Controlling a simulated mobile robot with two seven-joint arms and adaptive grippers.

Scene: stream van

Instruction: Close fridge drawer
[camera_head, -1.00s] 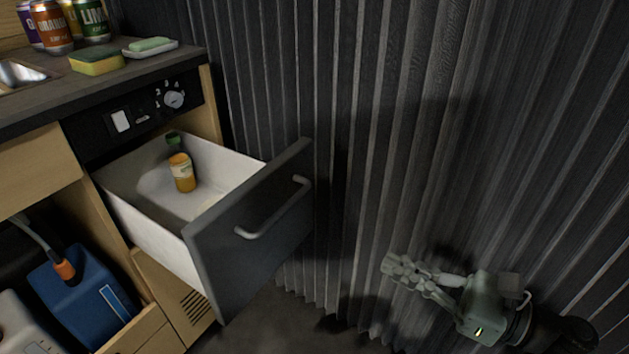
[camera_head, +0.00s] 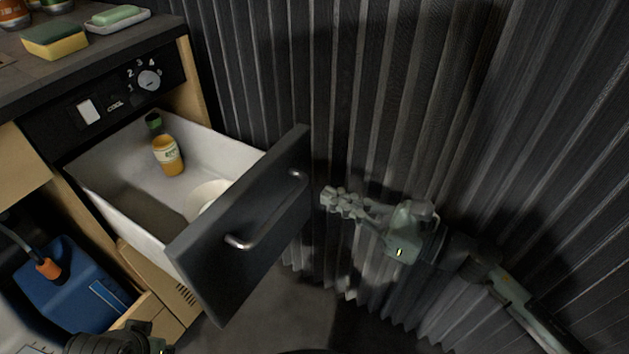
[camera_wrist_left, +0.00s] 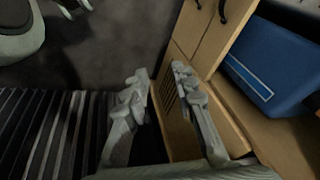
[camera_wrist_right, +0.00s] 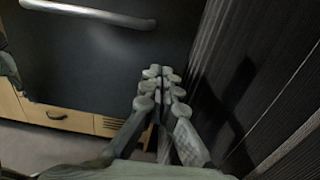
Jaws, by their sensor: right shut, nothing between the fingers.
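The fridge drawer (camera_head: 248,236) is pulled out from the cabinet. It has a dark front with a metal bar handle and a white inside. An orange bottle (camera_head: 168,156), a dark-green-capped bottle and a white round item (camera_head: 205,200) are in it. My right gripper (camera_head: 328,198) is shut and empty, just right of the drawer front, by the curtain. In the right wrist view the right fingertips (camera_wrist_right: 160,75) are together in front of the dark drawer front (camera_wrist_right: 90,60). My left gripper (camera_wrist_left: 160,80) is open and empty, low down near the cabinet's vented panel (camera_wrist_left: 172,100).
A pleated dark curtain (camera_head: 400,100) stands close behind and beside my right arm. The counter (camera_head: 90,50) holds a sponge (camera_head: 54,40), a soap dish and cans. A blue canister (camera_head: 70,280) sits in the lower cabinet. Floor is bare below the drawer.

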